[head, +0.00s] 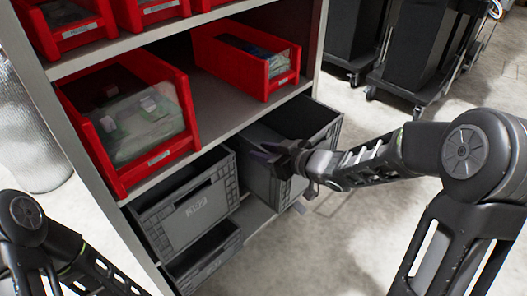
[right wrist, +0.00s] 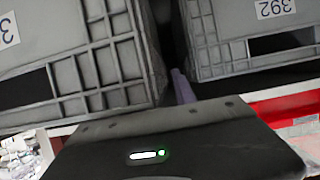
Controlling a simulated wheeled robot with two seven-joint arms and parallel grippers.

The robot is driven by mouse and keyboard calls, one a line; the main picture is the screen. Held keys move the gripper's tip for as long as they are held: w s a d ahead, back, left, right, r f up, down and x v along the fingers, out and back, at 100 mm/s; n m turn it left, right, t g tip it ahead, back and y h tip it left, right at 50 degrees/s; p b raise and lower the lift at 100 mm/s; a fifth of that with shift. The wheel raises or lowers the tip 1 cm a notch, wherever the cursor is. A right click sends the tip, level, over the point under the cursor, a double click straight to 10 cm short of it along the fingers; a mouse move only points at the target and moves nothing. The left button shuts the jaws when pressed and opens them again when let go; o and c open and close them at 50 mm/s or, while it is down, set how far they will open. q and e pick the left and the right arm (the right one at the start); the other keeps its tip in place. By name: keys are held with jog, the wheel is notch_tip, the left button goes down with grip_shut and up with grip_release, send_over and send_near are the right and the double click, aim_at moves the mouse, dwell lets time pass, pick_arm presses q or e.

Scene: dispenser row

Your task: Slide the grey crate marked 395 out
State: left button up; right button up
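A grey crate (head: 320,143) stands at the right of the lower shelf and juts out past its front edge. My right gripper (head: 272,157) is at this crate, with its fingers partly hidden against it. The crate's marking is hidden in the head view. In the right wrist view, a grey crate at left (right wrist: 85,60) has a cut-off label starting with 3, and one at right (right wrist: 215,45) is marked 392. A thin purplish finger (right wrist: 183,88) shows in the gap between them. Whether the fingers are closed is unclear. My left gripper is out of view.
Another grey crate (head: 180,222) with a blurred mark stands to the left, with a lower grey crate (head: 208,262) beneath it. Red bins (head: 180,135) fill the shelves above. Black wheeled carts (head: 415,60) stand at the back right. The floor (head: 350,240) in front is clear.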

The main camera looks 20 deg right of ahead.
jog(key=shift+s+d+r, duration=0.25)
jog(key=shift+s+r, duration=0.05)
jog(key=shift+s, duration=0.05)
jog(key=p+v, duration=0.2)
jog(key=v, duration=0.4)
jog(key=shift+p, duration=0.35)
jog(key=shift+s+d, duration=0.15)
jog(key=shift+s, duration=0.2)
jog(key=shift+r, duration=0.15)
